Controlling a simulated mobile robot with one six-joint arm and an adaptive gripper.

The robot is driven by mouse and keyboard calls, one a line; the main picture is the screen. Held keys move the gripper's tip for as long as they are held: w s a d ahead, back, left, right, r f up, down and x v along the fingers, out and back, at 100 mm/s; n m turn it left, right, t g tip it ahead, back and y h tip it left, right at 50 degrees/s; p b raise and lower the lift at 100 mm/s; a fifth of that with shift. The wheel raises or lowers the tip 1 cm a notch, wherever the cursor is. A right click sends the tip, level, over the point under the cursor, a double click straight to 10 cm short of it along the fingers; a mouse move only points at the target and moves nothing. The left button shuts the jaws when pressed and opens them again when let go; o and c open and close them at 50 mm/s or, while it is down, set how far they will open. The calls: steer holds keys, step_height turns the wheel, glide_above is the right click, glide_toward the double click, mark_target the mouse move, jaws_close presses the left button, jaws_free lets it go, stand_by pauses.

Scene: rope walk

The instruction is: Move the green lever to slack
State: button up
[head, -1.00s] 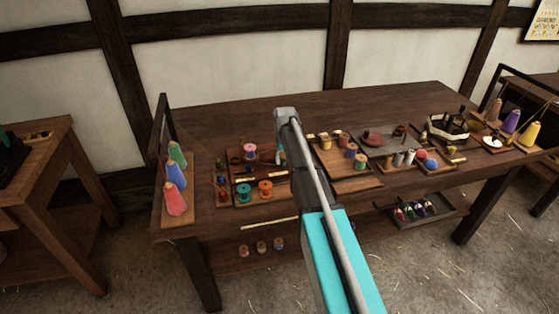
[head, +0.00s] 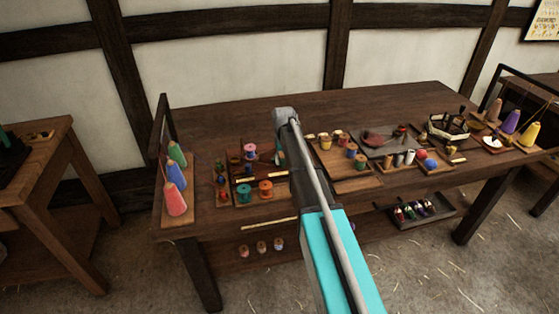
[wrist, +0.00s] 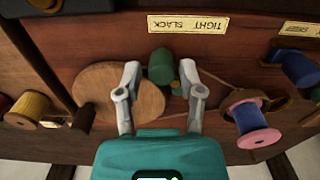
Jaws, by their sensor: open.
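The green lever (wrist: 161,66) shows its round green knob in the wrist view, beside a round wooden disc (wrist: 105,100). A cream label (wrist: 188,24) with the words TIGHT and SLACK is on the board just above it in the picture. My gripper (wrist: 160,72) is open, with one fingertip on each side of the green knob. I see a gap on both sides and cannot tell whether the tips are level with it. In the head view my arm hides most of the lever.
A pink and blue spool (wrist: 250,120) stands close to the right finger, and a yellow spool (wrist: 27,108) is at the left. A blue spool (wrist: 295,68) is at the far right. In the head view, coloured cones (head: 176,175) stand at the table's left end.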

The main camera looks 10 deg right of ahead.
steer(key=shift+r+p, duration=3.3)
steer(key=shift+r, duration=0.15)
steer(key=s+a, duration=0.3)
steer(key=s, duration=1.1)
steer(key=s+a, duration=0.3)
steer(key=s, duration=1.2)
steer(key=shift+s+a+m, duration=0.15)
steer(key=shift+a+m, duration=0.1)
steer(key=shift+m, duration=0.05)
